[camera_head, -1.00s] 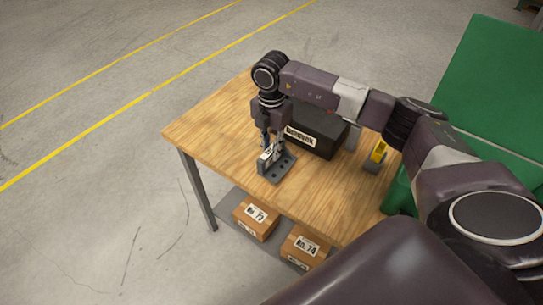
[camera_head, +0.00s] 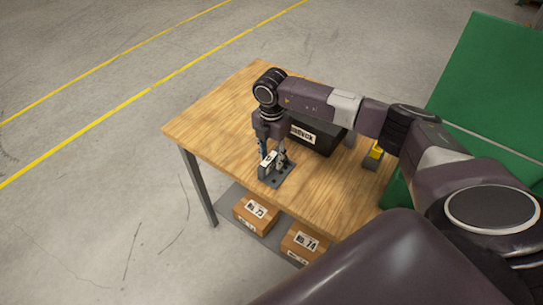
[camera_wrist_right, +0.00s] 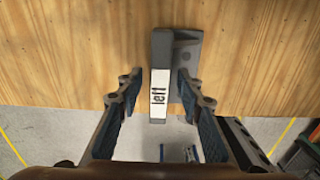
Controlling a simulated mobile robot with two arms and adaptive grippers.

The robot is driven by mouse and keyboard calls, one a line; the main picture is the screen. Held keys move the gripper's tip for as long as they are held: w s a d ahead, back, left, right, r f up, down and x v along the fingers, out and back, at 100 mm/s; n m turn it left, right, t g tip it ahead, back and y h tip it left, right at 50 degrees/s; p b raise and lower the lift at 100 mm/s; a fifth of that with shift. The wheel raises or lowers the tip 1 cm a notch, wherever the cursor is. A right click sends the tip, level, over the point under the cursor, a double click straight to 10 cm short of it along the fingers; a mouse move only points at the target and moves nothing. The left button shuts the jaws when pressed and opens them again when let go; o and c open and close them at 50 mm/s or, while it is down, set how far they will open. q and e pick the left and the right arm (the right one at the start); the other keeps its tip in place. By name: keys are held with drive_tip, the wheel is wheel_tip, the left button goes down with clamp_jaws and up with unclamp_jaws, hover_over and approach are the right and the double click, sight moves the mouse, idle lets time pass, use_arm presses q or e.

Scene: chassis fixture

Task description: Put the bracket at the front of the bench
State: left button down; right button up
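The grey bracket (camera_head: 277,177) stands on the wooden bench (camera_head: 225,125), a little in from its long near edge. It has a flat base with dark holes and an upright plate. In the right wrist view, the bracket (camera_wrist_right: 161,50) carries a white label reading "left" along its upright. My right gripper (camera_head: 272,160) points down over the bracket. In the wrist view its fingers (camera_wrist_right: 157,92) are open on either side of the upright, with a gap on both sides. My left gripper is not in view.
A black labelled box (camera_head: 318,136) stands close behind the bracket. A yellow item (camera_head: 376,151) is farther right, partly behind my arm. Cardboard boxes (camera_head: 256,214) sit on the lower shelf. A green panel (camera_head: 495,95) rises at right. The bench's left end is clear.

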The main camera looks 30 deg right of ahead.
sight(271, 157)
drive_tip(key=shift+r, duration=0.15)
drive_tip(key=shift+w+r, duration=0.1)
drive_tip(key=shift+r, duration=0.15)
wheel_tip(271, 157, up, 12)
drive_tip(key=b, duration=0.2)
drive_tip(key=shift+f+b, duration=0.25)
drive_tip(key=shift+b, duration=0.15)
